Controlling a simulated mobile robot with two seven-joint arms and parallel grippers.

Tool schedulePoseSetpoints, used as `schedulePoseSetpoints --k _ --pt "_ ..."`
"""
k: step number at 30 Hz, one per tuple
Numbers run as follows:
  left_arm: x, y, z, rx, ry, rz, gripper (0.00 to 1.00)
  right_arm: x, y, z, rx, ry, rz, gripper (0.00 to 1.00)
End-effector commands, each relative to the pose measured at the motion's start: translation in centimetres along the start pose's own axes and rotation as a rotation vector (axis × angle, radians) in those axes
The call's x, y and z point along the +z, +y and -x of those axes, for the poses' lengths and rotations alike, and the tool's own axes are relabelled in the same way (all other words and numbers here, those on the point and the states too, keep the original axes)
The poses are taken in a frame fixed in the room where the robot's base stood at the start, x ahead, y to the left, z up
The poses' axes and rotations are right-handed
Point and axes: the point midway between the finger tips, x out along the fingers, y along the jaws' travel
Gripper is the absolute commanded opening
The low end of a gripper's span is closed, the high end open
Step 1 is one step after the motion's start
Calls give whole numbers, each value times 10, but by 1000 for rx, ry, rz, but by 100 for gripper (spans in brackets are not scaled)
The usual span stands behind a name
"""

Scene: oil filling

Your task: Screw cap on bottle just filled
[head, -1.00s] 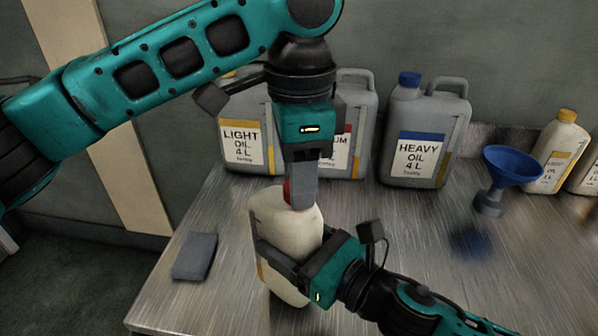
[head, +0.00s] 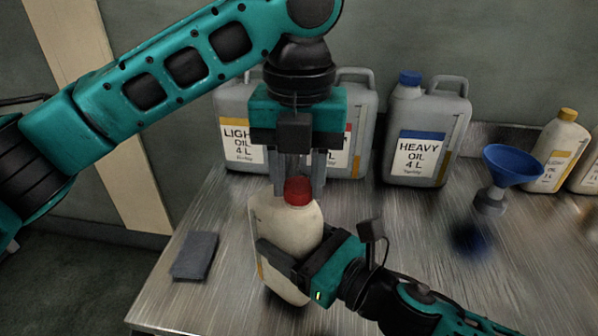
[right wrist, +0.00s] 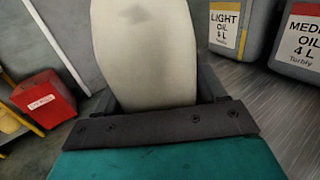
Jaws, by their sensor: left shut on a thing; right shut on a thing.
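The cream bottle (head: 284,228) stands upright at the front of the metal table. It also fills the middle of the right wrist view (right wrist: 148,50). The red cap (head: 298,191) sits on top of its neck. My left gripper (head: 298,184) points straight down from above and is shut on the red cap, one finger on each side. My right gripper (head: 288,248) comes in from the lower right and is shut around the body of the bottle. Its far finger is mostly hidden behind the bottle in the head view.
Large grey oil cans stand along the back: light oil (head: 240,130), one partly hidden by my left arm, and heavy oil (head: 425,130). A blue funnel (head: 511,165) is at right, near a white bottle (head: 560,150). A dark grey pad (head: 194,256) lies at left. A red bin (right wrist: 44,98) is off the table.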

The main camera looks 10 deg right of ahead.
Motion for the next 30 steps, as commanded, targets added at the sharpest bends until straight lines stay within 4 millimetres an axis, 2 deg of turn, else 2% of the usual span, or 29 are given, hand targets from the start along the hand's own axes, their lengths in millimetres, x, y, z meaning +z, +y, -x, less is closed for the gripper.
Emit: schedulePoseSetpoints --k 9,15,21,29,30 --pt "0 1 0 1 -1 -592 9 1 0 0 2 -2 1 0" --pt "1 1 0 1 -1 -904 9 1 0 0 2 -2 1 0" --pt "1 1 0 1 -2 -1026 9 1 0 0 1 -1 1 0" --pt "1 1 0 1 -2 -1029 9 1 0 0 1 -2 1 0" --pt "1 1 0 1 -2 -1029 40 1 0 0 1 -2 1 0"
